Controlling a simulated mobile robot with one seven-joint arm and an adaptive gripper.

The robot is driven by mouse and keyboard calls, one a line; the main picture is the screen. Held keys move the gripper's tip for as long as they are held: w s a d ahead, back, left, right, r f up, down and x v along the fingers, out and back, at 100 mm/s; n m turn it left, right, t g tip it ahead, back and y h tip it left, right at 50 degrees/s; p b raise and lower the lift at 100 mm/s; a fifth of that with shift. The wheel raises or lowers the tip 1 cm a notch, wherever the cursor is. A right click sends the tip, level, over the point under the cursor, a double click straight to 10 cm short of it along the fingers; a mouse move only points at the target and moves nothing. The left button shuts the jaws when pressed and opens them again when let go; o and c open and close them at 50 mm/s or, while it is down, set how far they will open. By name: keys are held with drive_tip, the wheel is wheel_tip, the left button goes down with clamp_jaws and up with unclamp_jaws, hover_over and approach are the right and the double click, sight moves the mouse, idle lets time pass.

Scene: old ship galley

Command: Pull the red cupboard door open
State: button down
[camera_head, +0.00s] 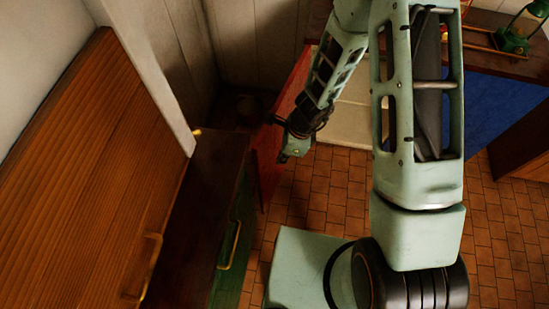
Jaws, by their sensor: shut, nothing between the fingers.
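The red cupboard door (267,165) is near the middle of the view, seen steeply from above as a narrow upright panel. It stands out at an angle, with a dark space to its left, so it looks at least partly open. My arm covers part of it, and I see no handle on it. My gripper (285,154) is shut and empty at the door's right side. It overlaps the door in the picture; I cannot tell whether they touch.
A brown wooden panel with a brass handle (152,262) fills the left. Beside it is a dark-topped green cabinet with another brass handle (232,246). A pale surface (352,118) lies behind my arm. A green lantern (515,40) stands top right. Tiled floor (500,225) is clear at right.

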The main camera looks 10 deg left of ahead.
drive_tip(key=p+v, duration=0.2)
drive_tip(key=v, duration=0.8)
drive_tip(key=shift+s+d+p, duration=0.3)
drive_tip(key=shift+s+p, duration=0.05)
drive_tip(key=shift+s, duration=0.1)
